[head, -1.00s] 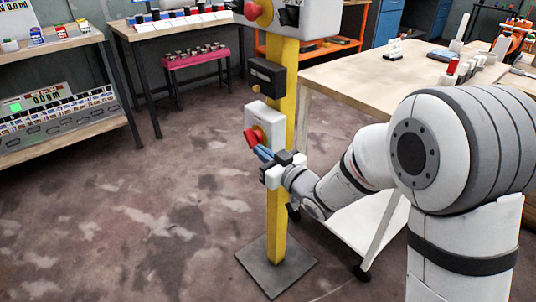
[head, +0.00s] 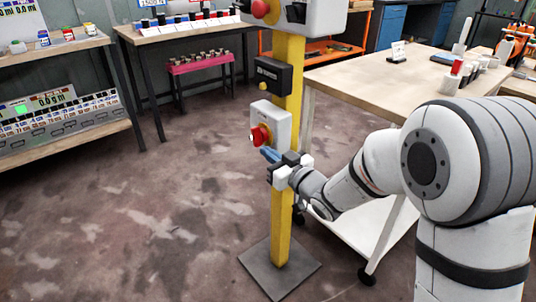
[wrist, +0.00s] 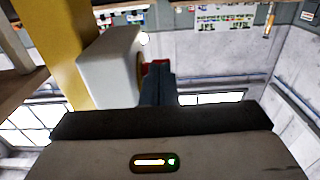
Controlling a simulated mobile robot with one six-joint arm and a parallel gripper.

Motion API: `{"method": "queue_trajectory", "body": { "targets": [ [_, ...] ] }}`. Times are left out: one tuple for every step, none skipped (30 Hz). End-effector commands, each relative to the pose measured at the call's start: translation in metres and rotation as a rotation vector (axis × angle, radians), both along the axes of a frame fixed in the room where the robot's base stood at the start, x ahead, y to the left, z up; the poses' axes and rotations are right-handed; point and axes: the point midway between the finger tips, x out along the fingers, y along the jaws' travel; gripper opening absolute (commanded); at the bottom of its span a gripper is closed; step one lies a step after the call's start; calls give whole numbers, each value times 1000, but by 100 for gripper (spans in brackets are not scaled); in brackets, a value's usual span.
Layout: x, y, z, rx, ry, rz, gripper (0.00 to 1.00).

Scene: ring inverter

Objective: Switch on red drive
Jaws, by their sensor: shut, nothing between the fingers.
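The red rotary switch (head: 260,135) sits on a light grey box (head: 279,122) fixed to a yellow post (head: 284,195) in the head view. My gripper (head: 268,153) is shut and empty, its blue fingertips just below and beside the red knob. In the wrist view the closed fingers (wrist: 158,85) point at the red knob (wrist: 157,65), which shows only in part behind their tips. The grey box (wrist: 110,68) is left of the fingers there. I cannot tell whether the fingertips touch the knob.
A black box (head: 270,76) with a yellow button is higher on the post. Above it is a larger grey box (head: 318,18) with a red knob (head: 260,8). A wooden table (head: 385,85) stands right of the post. The floor on the left is open.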

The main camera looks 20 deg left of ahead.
Motion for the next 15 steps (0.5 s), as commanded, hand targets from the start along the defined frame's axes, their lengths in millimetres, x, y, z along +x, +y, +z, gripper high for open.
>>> {"method": "queue_trajectory", "body": {
  "targets": [
    [-2, -8, 3, 0, -1, -2, 0],
    [-4, -13, 4, 0, -1, -2, 0],
    [-7, -20, 7, 0, -2, -2, 0],
    [-9, -26, 8, 0, -1, -2, 0],
    [-12, -31, 5, -2, 2, -2, 0],
    [-16, -39, -2, -4, 6, -2, 0],
    [-18, -45, -5, -4, 6, -3, 0],
    [-21, -51, -9, -3, 6, -3, 0],
    [-24, -58, -13, -3, 6, -4, 0],
    [-27, -63, -16, -2, 5, -5, 0],
    [-30, -68, -19, -2, 5, -4, 0],
    [-33, -74, -24, -3, 5, -3, 0],
    [-35, -79, -27, -2, 5, -4, 0],
    [-37, -82, -29, -2, 5, -4, 0],
    [-40, -87, -33, -1, 5, -3, 0]
  ]
}}
